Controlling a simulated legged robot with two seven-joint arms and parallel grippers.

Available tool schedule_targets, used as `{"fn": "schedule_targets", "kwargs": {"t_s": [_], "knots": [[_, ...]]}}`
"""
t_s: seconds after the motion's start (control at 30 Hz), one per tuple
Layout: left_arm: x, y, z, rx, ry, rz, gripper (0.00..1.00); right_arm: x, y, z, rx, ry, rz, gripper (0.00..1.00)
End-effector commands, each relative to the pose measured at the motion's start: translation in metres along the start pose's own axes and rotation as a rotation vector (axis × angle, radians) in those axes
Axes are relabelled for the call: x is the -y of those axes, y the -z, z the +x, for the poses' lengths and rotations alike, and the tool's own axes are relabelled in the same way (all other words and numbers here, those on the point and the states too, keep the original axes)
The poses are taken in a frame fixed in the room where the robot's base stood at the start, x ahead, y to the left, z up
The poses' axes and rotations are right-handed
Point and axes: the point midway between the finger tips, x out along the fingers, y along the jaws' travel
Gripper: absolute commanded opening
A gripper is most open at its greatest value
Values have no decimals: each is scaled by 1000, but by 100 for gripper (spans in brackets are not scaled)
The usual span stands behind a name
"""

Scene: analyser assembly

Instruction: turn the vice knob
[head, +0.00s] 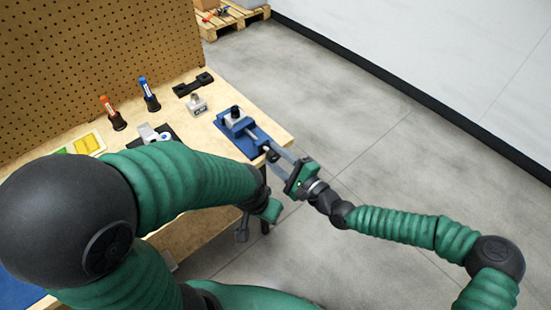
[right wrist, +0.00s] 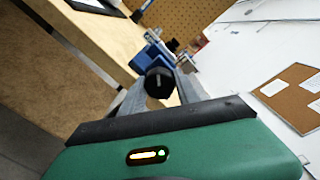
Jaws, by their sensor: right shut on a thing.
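The blue vice (head: 243,135) sits at the right end of the wooden workbench, with a grey and black part on top of it. It also shows in the right wrist view (right wrist: 152,54). Its black knob (right wrist: 159,84) faces my right gripper (head: 272,158). The right gripper is shut on the knob, with one finger on each side of it. My left gripper (head: 271,210) hangs in front of the bench edge, below the vice. Its fingers are mostly hidden, so its opening is unclear.
On the bench (head: 205,128) are a grey block (head: 197,105), a black bracket (head: 193,85), a blue marker (head: 149,95) and an orange marker (head: 112,113) in stands, and a yellow tray (head: 88,144). A pegboard (head: 95,60) stands behind. Open floor lies to the right.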

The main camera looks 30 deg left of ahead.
Motion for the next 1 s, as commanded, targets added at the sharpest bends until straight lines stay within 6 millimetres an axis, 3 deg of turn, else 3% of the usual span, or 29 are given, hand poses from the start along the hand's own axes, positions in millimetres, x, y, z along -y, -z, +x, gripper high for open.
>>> {"fn": "schedule_targets", "kwargs": {"t_s": [0.03,0.5,1.0], "knots": [[0,-2,7,0,0,0,36,-8,5,-1,-4,-7,48,0],[0,-8,33,0,0,0,36,-7,4,-1,13,-4,495,0],[0,-8,34,0,0,0,36,-5,2,0,30,-2,954,0]]}}
